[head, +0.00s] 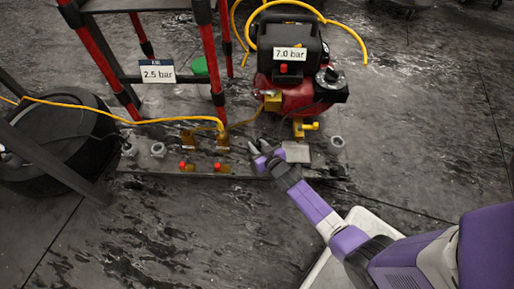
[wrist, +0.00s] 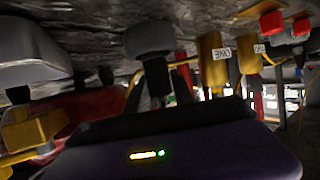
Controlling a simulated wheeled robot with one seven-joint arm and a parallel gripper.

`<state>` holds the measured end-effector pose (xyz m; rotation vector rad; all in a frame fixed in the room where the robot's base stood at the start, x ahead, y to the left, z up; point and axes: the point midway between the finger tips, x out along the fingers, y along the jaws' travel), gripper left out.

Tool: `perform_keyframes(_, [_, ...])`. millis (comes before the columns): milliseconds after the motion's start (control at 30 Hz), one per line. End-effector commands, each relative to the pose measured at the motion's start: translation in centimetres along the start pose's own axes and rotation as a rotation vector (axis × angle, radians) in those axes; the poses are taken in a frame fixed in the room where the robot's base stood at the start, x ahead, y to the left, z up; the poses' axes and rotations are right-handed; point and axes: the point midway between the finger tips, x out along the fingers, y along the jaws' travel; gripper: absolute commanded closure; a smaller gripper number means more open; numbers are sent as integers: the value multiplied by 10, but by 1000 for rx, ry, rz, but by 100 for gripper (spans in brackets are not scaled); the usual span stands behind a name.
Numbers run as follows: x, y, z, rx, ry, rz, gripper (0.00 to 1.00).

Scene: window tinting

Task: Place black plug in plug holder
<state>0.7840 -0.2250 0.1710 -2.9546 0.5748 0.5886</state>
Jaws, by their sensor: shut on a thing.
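My gripper (head: 265,149) is low over the dark base plate in the middle of the head view, between the brass valves and the red compressor. It is shut on a small dark piece, which I take to be the black plug (wrist: 155,76); it shows between the dark fingers in the wrist view. A grey rounded cap (wrist: 148,37) shows just beyond it; I cannot tell whether they touch. I cannot tell which thing is the plug holder.
The red compressor (head: 296,97), labelled 7.0 bar, stands behind my gripper. Red-legged stand (head: 211,60) and 2.5 bar sign (head: 157,71) are at the back left. Brass valves with red knobs (head: 217,166) are close on the left. A tire (head: 60,140) lies far left. Floor in front is clear.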

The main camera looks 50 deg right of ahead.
Motion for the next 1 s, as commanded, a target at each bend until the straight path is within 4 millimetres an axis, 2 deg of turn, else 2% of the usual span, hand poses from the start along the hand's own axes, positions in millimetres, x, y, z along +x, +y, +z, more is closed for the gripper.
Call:
perform_keyframes(33, [2,0,4,0,1,0,100])
perform_keyframes(400, [2,1,5,0,2,1,100])
perform_keyframes(433, [2,1,6,-1,1,1,67])
perform_keyframes(533, [2,1,5,-1,1,1,49])
perform_keyframes(1000, [-2,2,1,2,-1,2,49])
